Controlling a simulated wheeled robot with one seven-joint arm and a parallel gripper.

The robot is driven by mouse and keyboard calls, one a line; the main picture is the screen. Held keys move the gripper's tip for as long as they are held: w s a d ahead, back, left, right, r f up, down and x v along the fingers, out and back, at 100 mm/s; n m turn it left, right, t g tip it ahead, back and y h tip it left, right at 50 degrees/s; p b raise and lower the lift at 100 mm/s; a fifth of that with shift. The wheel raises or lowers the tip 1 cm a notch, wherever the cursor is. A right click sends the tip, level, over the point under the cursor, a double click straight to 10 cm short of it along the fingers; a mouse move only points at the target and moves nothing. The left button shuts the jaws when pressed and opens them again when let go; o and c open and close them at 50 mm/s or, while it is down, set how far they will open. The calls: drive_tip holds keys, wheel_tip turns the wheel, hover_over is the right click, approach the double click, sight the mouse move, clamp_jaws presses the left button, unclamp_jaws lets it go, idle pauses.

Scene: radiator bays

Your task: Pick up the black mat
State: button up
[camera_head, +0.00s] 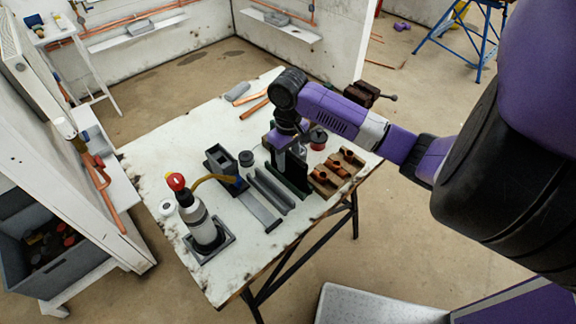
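A dark, nearly black flat piece (289,182), which looks like the black mat, lies on the white worktable (160,165), right of the middle. My gripper (288,160) points down over it from above. The gripper hides the back part of the dark piece. I cannot tell whether the fingers touch it, or whether they are open or shut. A dark square tray (229,244) sits under the bottle at the front left of the table.
A bottle with a red top (203,228) stands front left. Grey rails (272,190) lie left of the dark piece. A wooden block with copper fittings (338,172) and a red tin (318,138) are to the right. A vise (368,94) is at the back right.

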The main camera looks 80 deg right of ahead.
clamp_jaws()
drive_tip(key=shift+r, duration=0.1)
idle(0.3)
